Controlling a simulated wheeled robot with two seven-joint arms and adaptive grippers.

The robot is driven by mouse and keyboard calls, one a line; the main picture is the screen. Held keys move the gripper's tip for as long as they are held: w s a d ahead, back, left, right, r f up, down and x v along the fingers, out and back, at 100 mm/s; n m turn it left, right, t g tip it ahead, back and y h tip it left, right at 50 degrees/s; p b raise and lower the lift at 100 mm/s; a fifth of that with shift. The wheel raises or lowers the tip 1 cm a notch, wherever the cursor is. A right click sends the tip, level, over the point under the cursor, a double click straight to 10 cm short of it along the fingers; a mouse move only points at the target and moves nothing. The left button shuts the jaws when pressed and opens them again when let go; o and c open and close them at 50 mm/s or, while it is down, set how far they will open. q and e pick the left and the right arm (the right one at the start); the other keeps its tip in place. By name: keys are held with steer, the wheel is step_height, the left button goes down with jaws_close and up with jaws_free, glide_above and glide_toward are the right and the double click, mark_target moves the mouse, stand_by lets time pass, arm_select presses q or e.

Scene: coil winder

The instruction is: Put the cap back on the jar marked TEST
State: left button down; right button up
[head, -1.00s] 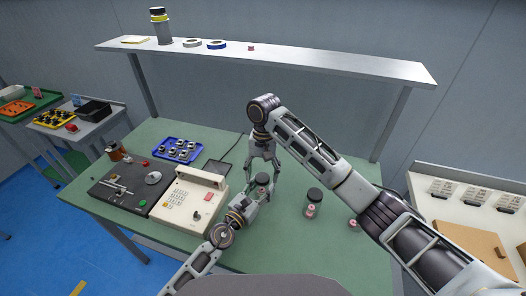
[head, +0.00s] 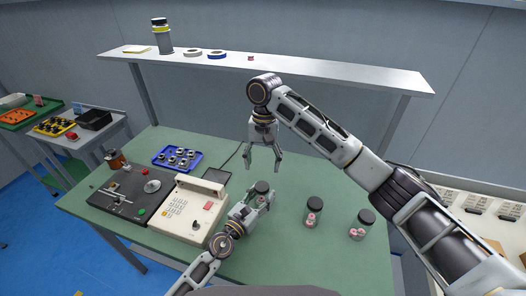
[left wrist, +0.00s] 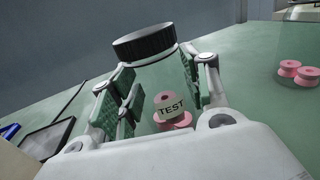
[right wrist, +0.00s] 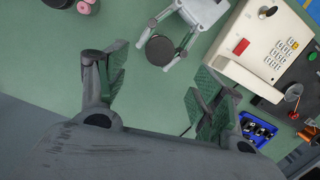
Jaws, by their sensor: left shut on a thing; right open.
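The jar marked TEST (left wrist: 171,108) is clear, with pink spools inside, and shows upright in the head view. My left gripper (head: 264,198) is shut around its body, low over the green table. The black cap (left wrist: 145,43) sits on the jar's mouth; it also shows from above in the right wrist view (right wrist: 160,50). I cannot tell whether it is screwed tight. My right gripper (head: 263,167) is open and empty, above and behind the jar, apart from the cap.
Two other dark-capped jars, one nearer (head: 312,217) and one farther right (head: 358,230), stand on the table (head: 300,180). A beige keypad box (head: 192,208) is left of my left gripper. A blue tray (head: 160,163) lies behind it. A shelf (head: 310,75) spans the back.

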steer(key=shift+w+d+r, duration=0.1)
steer(key=shift+w+r, duration=0.05)
steer(key=shift+r, duration=0.75)
steer(key=shift+w+r, duration=0.1)
steer(key=shift+r, duration=0.75)
arm_select(q)
steer(key=c, duration=0.6)
jaws_free()
steer(key=shift+s+a, duration=0.1)
steer(key=shift+v, duration=5.85)
steer(key=shift+f, duration=0.1)
